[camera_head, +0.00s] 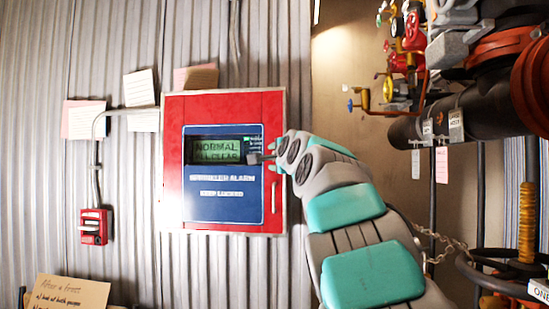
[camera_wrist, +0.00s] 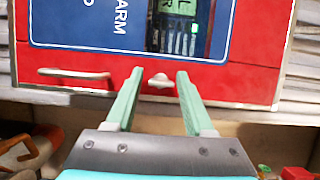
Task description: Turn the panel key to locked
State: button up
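The red alarm panel (camera_head: 225,101) hangs on the corrugated wall, with a blue face (camera_head: 215,208) and a screen (camera_head: 216,150) reading "NORMAL ALL CLEAR". Lettering below includes "KEEP LOCKED". The panel key (camera_wrist: 159,81) is a small pale metal piece on the panel's red border in the wrist view. My gripper (camera_wrist: 160,75) is open, with one green finger on each side of the key and visible gaps between. In the head view my gripper (camera_head: 260,157) is at the panel's right edge and hides the key. Contact with the panel cannot be told.
A pale handle (camera_head: 273,196) is on the panel's right border, below my gripper. A small red box (camera_head: 94,226) is on the wall at left. Pipes with valves (camera_head: 440,125) and a handwheel (camera_head: 500,275) stand at right. A paper note (camera_head: 68,292) is at lower left.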

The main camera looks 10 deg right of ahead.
jog(key=shift+o, duration=0.8)
jog(key=shift+d, duration=0.1)
jog(key=shift+s, duration=0.1)
jog(key=s+b, duration=0.1)
jog(key=s, duration=0.6)
jog(key=shift+s+d+b, duration=0.3)
jog(key=shift+b, duration=0.1)
